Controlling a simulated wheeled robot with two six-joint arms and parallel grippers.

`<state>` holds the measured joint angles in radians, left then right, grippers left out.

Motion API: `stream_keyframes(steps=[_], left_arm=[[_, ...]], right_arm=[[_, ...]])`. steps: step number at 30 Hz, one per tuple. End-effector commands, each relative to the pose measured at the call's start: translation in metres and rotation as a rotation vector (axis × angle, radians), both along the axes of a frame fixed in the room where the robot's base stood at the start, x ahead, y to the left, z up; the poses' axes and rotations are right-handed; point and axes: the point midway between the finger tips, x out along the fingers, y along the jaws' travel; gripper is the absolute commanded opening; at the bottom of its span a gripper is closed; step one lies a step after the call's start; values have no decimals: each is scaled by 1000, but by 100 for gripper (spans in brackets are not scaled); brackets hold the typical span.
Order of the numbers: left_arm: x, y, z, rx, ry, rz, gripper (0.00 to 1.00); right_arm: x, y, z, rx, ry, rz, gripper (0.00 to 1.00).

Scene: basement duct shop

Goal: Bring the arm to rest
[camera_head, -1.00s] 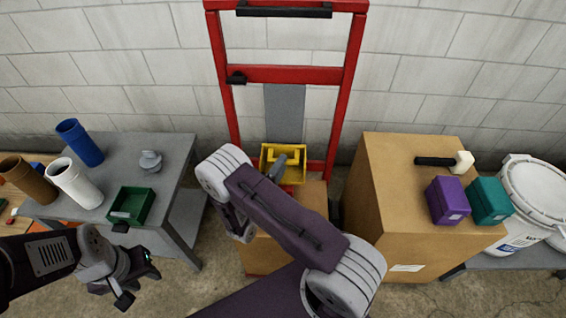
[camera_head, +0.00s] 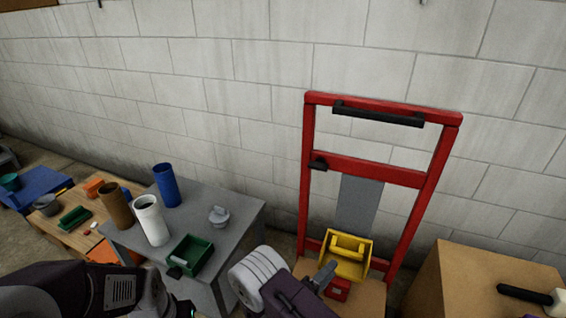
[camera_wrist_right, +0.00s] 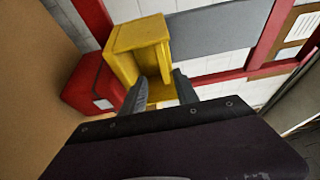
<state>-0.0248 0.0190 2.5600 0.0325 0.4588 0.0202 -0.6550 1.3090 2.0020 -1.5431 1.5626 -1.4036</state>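My right gripper (camera_head: 322,277) is in front of the yellow bin (camera_head: 347,256) at the foot of the red hand-truck frame (camera_head: 304,190). In the right wrist view my two dark fingers (camera_wrist_right: 161,88) stand apart, with part of the yellow bin (camera_wrist_right: 139,36) seen beyond and between them. I see nothing held; whether a finger touches the bin I cannot tell. My left arm (camera_head: 75,290) enters at the lower left. Its wrist shows at the bottom edge, and its fingers are cut off below the picture.
A red box (camera_head: 338,289) lies beside the yellow bin. A grey table (camera_head: 235,212) at left bears a green bin (camera_head: 190,256), a grey knobbed part (camera_head: 219,216), and blue (camera_head: 166,185), white (camera_head: 150,221) and brown (camera_head: 115,205) tubes. A large cardboard box (camera_head: 480,275) stands at right.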

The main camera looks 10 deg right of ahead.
Motion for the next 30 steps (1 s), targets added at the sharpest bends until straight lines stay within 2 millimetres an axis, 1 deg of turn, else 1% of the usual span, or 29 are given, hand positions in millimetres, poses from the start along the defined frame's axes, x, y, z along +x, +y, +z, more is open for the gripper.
stream_keyframes(steps=[1,2,4,5,6,7,8,9,10,11,12,13,14,15,17,18,20,21,23,24,25,26,27,28,30], left_arm=[[0,0,0,0,0,0,36],[0,0,0,0,0,0,36],[0,0,0,0,0,0,36],[0,0,0,0,0,0,36],[0,0,0,0,0,0,36],[0,0,0,0,0,0,36],[0,0,0,0,0,0,36],[0,0,0,0,0,0,36],[0,0,0,0,0,0,36],[0,0,0,0,0,0,36],[0,0,0,0,0,0,36],[0,0,0,0,0,0,36],[0,0,0,0,0,0,36],[0,0,0,0,0,0,36],[0,0,0,0,0,0,36],[0,0,0,0,0,0,36],[0,0,0,0,0,0,36],[0,0,0,0,0,0,36],[0,0,0,0,0,0,36],[0,0,0,0,0,0,36],[0,0,0,0,0,0,36],[0,0,0,0,0,0,36],[0,0,0,0,0,0,36],[0,0,0,0,0,0,36],[0,0,0,0,0,0,36]], right_arm=[[1,-7,2,5,-6,-21,36],[4,-12,9,19,-26,-43,36],[15,-24,34,66,-97,-100,36],[19,-32,49,90,-135,-132,36],[18,-48,73,118,-189,-196,36],[11,-63,90,143,-230,-264,36],[0,-78,104,177,-266,-343,36],[-20,-98,118,241,-323,-459,36],[-38,-110,125,303,-378,-554,36],[-57,-120,129,371,-441,-651,36],[-84,-127,129,468,-536,-781,36],[-103,-129,128,541,-615,-878,36],[-120,-128,124,616,-698,-974,36],[-141,-122,118,711,-817,-1100,36],[-164,-106,107,844,-1005,-1287,36],[-175,-91,99,926,-1140,-1413,36],[-184,-65,89,1032,-1351,-1606,36],[-185,-48,83,1086,-1489,-1729,36],[-182,-22,76,1138,-1693,-1913,36],[-177,-6,72,1152,-1827,-2036,36],[-173,6,69,1147,-1928,-2130,36],[-169,17,65,-1069,1942,2128,36],[-161,28,61,-927,1885,2036,36],[-154,34,60,-834,1843,1965,36],[-134,39,61,-678,1767,1808,36]])
